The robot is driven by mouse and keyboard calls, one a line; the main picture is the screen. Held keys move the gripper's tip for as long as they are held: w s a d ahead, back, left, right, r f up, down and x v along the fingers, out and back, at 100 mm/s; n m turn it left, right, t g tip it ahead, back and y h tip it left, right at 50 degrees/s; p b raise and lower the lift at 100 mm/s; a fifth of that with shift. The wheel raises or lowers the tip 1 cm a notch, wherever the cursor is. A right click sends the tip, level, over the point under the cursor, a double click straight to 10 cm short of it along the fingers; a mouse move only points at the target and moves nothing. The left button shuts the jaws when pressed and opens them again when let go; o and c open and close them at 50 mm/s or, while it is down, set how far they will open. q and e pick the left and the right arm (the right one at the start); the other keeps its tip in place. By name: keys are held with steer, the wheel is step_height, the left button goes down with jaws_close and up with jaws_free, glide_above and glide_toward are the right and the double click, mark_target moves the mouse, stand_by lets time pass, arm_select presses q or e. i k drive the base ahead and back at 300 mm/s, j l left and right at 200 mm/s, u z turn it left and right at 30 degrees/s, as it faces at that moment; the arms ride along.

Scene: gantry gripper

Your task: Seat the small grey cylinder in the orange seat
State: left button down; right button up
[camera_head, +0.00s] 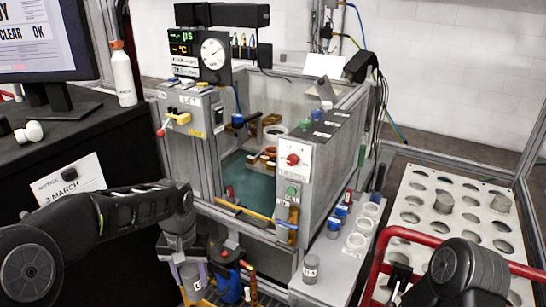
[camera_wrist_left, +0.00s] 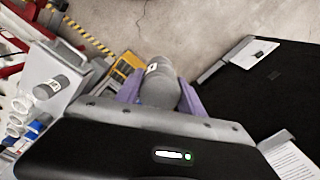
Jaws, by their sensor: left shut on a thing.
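My left gripper (camera_head: 193,281) hangs low in front of the machine, its purple fingers shut on a small grey cylinder (camera_head: 190,272). In the left wrist view the cylinder (camera_wrist_left: 160,86) sits between the purple fingers (camera_wrist_left: 160,92), with a small white label on its side. Orange ring-shaped parts show inside the open machine: one at the back (camera_head: 275,131) and one nearer (camera_head: 269,153). I cannot tell which is the orange seat. The held cylinder is outside the machine, apart from both.
A similar grey cylinder (camera_head: 311,269) stands on the pale side shelf (camera_head: 328,286), beside white rings (camera_head: 356,243). A perforated rack (camera_head: 425,211) with grey cylinders and a red rail (camera_head: 410,235) lie at right. The machine's walls (camera_head: 335,165) surround its opening. A dark desk (camera_head: 100,130) stands left.

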mark_target(272, 155)
steer(key=z, duration=1.95)
steer(key=k+j, duration=0.15)
steer(key=j, duration=0.25)
steer(key=k+j, duration=0.15)
steer(key=j, duration=0.25)
steer(key=k+j, duration=0.1)
steer(key=j, duration=0.25)
steer(key=k+j, duration=0.15)
steer(key=j, duration=0.25)
